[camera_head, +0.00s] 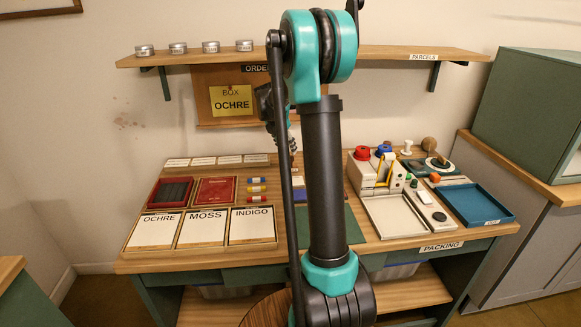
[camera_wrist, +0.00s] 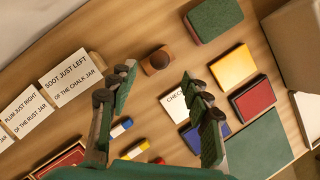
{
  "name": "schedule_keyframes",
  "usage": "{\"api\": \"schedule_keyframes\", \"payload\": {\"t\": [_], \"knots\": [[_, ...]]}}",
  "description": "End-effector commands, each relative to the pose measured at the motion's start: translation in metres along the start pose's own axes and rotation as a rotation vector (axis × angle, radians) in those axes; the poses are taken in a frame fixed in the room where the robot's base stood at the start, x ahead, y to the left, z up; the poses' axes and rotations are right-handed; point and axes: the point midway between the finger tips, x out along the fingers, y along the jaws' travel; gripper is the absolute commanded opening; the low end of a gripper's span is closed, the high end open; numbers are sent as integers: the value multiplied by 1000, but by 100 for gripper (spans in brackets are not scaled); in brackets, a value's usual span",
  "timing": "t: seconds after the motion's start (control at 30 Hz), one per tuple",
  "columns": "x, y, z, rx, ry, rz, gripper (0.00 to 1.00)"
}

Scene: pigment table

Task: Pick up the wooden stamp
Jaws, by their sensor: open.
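The wooden stamp (camera_wrist: 157,61), a small brown block with a dark round knob, lies on the wooden table in the upper middle of the wrist view. My gripper (camera_wrist: 160,82) is open and empty, with one finger on each side of the picture. The stamp shows between and just beyond the fingertips, apart from both. My gripper's height above the table is hard to judge. In the head view my own arm hides the stamp and most of my gripper.
A "CHECK" card (camera_wrist: 174,102) lies near the right finger. Green (camera_wrist: 214,20), yellow (camera_wrist: 233,67) and red (camera_wrist: 253,98) blocks are to the right. Label cards (camera_wrist: 70,76) stand left. Paint tubes (camera_wrist: 121,128) lie below. The table around the stamp is bare.

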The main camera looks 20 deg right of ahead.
Motion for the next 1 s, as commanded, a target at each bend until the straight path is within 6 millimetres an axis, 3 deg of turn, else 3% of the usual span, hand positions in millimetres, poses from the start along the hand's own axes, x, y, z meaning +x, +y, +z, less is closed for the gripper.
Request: {"api": "schedule_keyframes", "payload": {"t": [0.1, 0.37, 0.7, 0.93, 1.0], "knots": [[14, 0, 0, 2, 0, 0, 49], [27, 0, 1, 2, 0, 0, 49], [70, 1, 3, 2, 0, 0, 49], [71, 0, 3, 1, 0, 0, 49], [71, 0, 3, 1, 0, 0, 40]]}}
